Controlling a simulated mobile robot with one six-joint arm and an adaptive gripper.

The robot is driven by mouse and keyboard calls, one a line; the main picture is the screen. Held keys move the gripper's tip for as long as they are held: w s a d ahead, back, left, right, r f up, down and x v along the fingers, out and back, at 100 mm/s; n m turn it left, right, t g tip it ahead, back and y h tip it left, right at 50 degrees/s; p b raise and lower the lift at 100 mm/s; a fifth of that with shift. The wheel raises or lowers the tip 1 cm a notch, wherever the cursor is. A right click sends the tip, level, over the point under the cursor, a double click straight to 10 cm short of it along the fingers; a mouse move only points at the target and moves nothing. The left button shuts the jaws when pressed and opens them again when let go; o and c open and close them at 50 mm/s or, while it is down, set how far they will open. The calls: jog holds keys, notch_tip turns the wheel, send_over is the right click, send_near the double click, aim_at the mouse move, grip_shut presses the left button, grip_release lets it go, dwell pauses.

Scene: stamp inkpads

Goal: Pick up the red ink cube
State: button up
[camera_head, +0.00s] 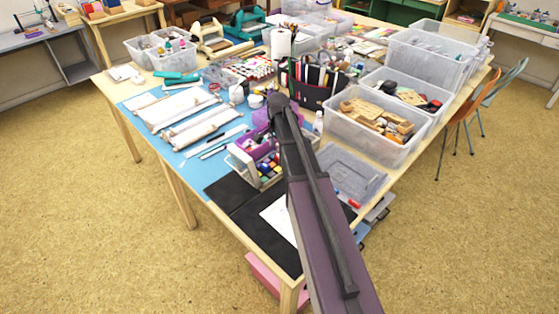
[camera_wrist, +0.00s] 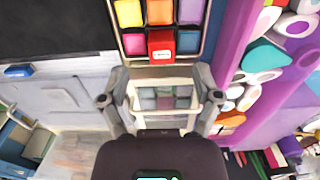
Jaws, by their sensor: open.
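The red ink cube (camera_wrist: 161,46) shows in the wrist view in a row between a magenta cube (camera_wrist: 134,44) and a blue cube (camera_wrist: 188,42). A clear-fronted section with muted cubes shows between the fingers. In the head view my arm hides the gripper, and I cannot pick out the red cube.
A purple bin (camera_wrist: 232,40) of colourful items stands close right of the tray. A black mat (camera_wrist: 55,30) lies left of it. In the head view, a clear box of wooden pieces (camera_head: 345,130) stands right of my arm, and a white sheet (camera_head: 275,216) lies on the mat.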

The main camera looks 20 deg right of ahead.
jog(key=shift+w+d+f+b, duration=0.1)
jog(key=shift+f+b, duration=0.55)
jog(key=shift+f, duration=0.1)
jog(key=shift+w+d+f+b, duration=0.1)
jog(key=shift+f+b, duration=0.55)
jog(key=shift+f, duration=0.05)
jog(key=shift+f+b, duration=0.95)
jog(key=shift+f, duration=0.05)
jog(key=c, duration=1)
